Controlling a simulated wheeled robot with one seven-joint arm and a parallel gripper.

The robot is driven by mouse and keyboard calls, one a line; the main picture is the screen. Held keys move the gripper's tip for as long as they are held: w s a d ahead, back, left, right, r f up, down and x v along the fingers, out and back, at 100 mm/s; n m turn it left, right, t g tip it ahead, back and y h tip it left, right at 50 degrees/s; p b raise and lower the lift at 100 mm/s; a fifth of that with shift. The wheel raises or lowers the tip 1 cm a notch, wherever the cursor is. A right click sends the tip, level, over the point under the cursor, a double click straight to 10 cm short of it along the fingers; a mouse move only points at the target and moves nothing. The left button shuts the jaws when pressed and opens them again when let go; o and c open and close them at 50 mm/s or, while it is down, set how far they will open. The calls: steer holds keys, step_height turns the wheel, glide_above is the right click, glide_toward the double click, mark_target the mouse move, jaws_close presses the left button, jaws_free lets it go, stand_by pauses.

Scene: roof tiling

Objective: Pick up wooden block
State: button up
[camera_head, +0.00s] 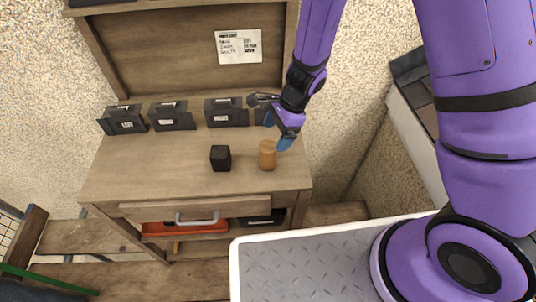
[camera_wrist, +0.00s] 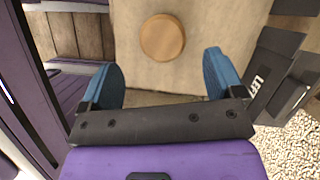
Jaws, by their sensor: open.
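A light wooden block (camera_head: 267,155), round like a short cylinder, stands upright on the right part of the wooden workbench (camera_head: 130,185). In the wrist view the block (camera_wrist: 162,38) shows as a round tan top, ahead of and between the two blue fingertips. My gripper (camera_head: 279,132) is just above and beside the block in the head view. In the wrist view my gripper (camera_wrist: 163,78) is open with its fingers wide apart and nothing between them. The block is apart from the fingers.
A black block (camera_head: 220,158) stands left of the wooden block. Several dark labelled holders (camera_head: 172,116) line the back of the bench; one (camera_wrist: 272,75) shows at right in the wrist view. A paper note (camera_head: 238,46) hangs on the backboard. The bench's front left is clear.

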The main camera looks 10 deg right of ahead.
mark_target(269, 144)
steer(key=shift+x, duration=4.1)
steer(key=shift+w+a, duration=0.1)
steer(key=shift+a, duration=0.05)
steer(key=c, duration=1.1)
